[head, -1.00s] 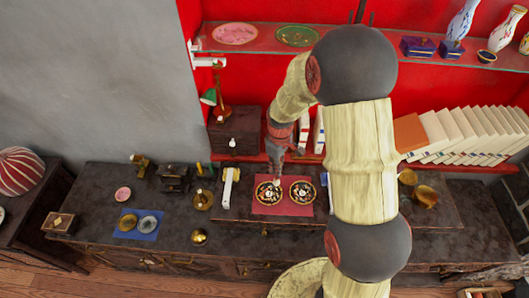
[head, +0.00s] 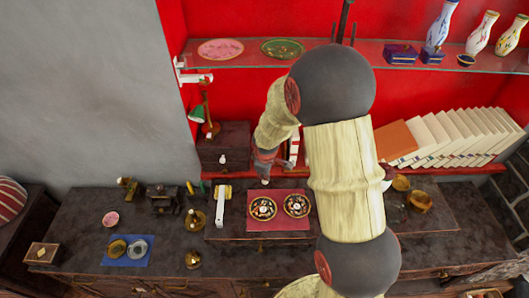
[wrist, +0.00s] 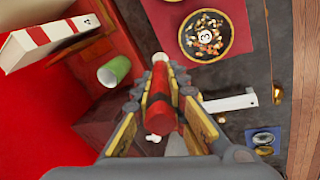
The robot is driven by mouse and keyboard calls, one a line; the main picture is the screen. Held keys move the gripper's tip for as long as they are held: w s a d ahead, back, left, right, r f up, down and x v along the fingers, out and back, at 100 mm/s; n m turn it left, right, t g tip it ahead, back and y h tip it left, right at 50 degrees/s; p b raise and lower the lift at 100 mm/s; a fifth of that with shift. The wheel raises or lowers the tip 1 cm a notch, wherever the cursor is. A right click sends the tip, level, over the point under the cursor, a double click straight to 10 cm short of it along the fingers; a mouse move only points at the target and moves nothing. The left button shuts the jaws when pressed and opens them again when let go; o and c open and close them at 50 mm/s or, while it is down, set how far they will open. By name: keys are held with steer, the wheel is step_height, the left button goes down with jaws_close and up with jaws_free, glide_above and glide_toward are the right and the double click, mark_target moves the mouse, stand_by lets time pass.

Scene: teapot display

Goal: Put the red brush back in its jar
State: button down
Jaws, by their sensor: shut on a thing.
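My gripper (head: 264,168) hangs from the arm above the back edge of the red mat, behind the left dish, in the head view. In the wrist view my gripper (wrist: 158,110) is shut on the red brush (wrist: 159,112), a red rod with a pale end between the fingers. The brush is mostly hidden by my gripper in the head view. I cannot make out the jar for certain. A green cup-like thing (wrist: 114,71) shows left of the brush in the wrist view; I cannot tell whether it is a jar or the lamp's shade.
Two round dishes stand on the red mat (head: 278,226). A white bar (head: 221,206) and brass pieces (head: 195,219) are left of it. A brown box (head: 224,143) with a green-shaded lamp (head: 198,116) and leaning books (head: 440,138) stand behind. The blue mat (head: 128,262) lies front left.

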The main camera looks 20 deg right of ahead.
steer(key=w+d+p, duration=0.1)
steer(key=w+d, duration=0.2)
steer(key=w, duration=0.3)
steer(key=w+d+p, duration=0.1)
steer(key=w+d, duration=0.2)
steer(key=w, duration=0.4)
steer(key=x, duration=0.5)
steer(key=shift+w+a+f, duration=0.1)
steer(key=shift+w+f, duration=0.15)
steer(key=shift+w, duration=0.05)
steer(key=shift+w+d+f+g+y+p, duration=0.25)
steer(key=shift+w+f+g+y+p, duration=0.1)
steer(key=shift+w+f+g+p, duration=0.4)
steer(key=shift+w+d+f+g+y+p, duration=0.25)
steer(key=shift+w+f+g+y+p, duration=0.25)
steer(key=shift+g, duration=0.35)
steer(key=shift+f, duration=0.1)
steer(key=shift+f, duration=0.1)
steer(key=c, duration=1.8)
jaws_free()
